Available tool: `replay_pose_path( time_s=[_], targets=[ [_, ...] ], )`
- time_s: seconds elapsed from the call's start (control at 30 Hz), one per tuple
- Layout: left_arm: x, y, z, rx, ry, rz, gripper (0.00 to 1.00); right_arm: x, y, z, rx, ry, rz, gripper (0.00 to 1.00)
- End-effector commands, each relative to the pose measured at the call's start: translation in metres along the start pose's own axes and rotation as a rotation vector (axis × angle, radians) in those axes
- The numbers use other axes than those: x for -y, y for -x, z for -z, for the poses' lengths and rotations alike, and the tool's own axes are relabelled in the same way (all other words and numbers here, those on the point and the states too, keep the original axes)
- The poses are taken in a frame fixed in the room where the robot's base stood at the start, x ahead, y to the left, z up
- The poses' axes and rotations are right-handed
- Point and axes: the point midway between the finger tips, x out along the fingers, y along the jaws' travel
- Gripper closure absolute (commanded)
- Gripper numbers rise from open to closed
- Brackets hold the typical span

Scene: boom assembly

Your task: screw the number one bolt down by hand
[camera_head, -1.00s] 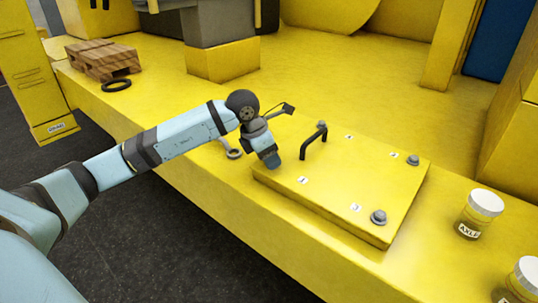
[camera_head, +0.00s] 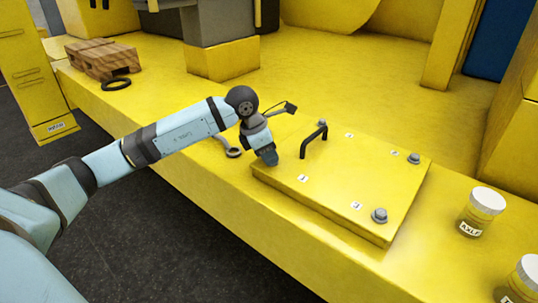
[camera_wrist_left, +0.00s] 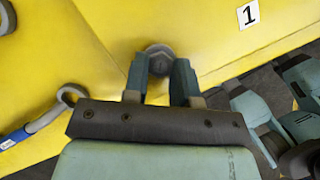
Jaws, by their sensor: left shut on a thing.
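The number one bolt (camera_wrist_left: 158,58) shows in the left wrist view as a grey hex head on the yellow cover plate, beside the label "1" (camera_wrist_left: 248,14). My left gripper (camera_wrist_left: 160,75) is shut on this bolt, with one finger on each side of its head. In the head view my left gripper (camera_head: 269,158) points down at the plate's near left corner and hides the bolt there. The yellow cover plate (camera_head: 335,190) lies flat and has a black handle (camera_head: 314,141). My right gripper is not in view.
Other bolts sit at the plate's near right corner (camera_head: 379,215), far right corner (camera_head: 414,157) and far left corner. A ring-ended wrench (camera_head: 233,152) lies left of the plate. Jars (camera_head: 481,212) stand at the right.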

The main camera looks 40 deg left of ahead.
Motion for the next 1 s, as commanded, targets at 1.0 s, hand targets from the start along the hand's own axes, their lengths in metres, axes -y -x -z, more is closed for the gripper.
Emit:
replay_pose_path(
  time_s=[1.0],
  targets=[
    [-0.007, -0.0003, -0.0032, 0.002, -0.747, 0.306, 0.98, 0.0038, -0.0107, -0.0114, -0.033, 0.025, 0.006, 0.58]
  ],
)
